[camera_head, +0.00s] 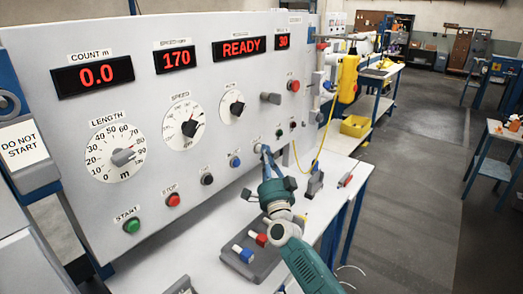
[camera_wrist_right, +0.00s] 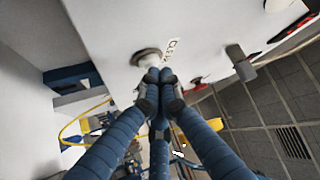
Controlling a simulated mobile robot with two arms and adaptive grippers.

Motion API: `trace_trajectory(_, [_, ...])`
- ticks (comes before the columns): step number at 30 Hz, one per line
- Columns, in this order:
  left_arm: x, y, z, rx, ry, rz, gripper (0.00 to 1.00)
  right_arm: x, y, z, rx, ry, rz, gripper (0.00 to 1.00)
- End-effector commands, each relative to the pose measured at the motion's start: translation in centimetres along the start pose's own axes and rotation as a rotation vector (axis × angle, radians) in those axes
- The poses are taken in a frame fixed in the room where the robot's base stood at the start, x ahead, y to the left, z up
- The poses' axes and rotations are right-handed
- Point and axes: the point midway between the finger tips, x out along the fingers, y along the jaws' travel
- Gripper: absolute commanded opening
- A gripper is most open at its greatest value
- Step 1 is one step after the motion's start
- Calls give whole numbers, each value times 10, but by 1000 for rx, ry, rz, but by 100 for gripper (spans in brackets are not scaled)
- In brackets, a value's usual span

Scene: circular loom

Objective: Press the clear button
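The grey control panel (camera_head: 220,110) carries a slanting lower row of buttons. A pale button (camera_head: 258,148) sits to the right of the blue button (camera_head: 235,161); its label is too small to read in the head view. My right gripper (camera_head: 265,155) points at this pale button, its fingertips at or just in front of it. In the right wrist view the fingers (camera_wrist_right: 158,78) are shut together and empty, with tips overlapping the lower edge of the round pale button (camera_wrist_right: 147,57). A partly hidden label is beside it. I cannot tell whether they touch. My left gripper is not in view.
The green start button (camera_head: 131,226) and red stop button (camera_head: 173,200) are lower left on the panel. Under my right arm, a grey tray (camera_head: 250,262) with blue and red pieces lies on the white table. A yellow bin (camera_head: 355,126) stands behind at right.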

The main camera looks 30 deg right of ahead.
Motion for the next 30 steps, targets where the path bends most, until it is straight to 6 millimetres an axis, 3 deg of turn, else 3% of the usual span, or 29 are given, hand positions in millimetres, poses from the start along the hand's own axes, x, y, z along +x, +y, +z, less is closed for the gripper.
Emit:
trace_trajectory(20, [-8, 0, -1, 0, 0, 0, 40, -12, 0, -12, 0, 0, 0, 0])
trace_trajectory(30, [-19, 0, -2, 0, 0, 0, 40, -33, -1, -34, -2, -1, 1, 0])
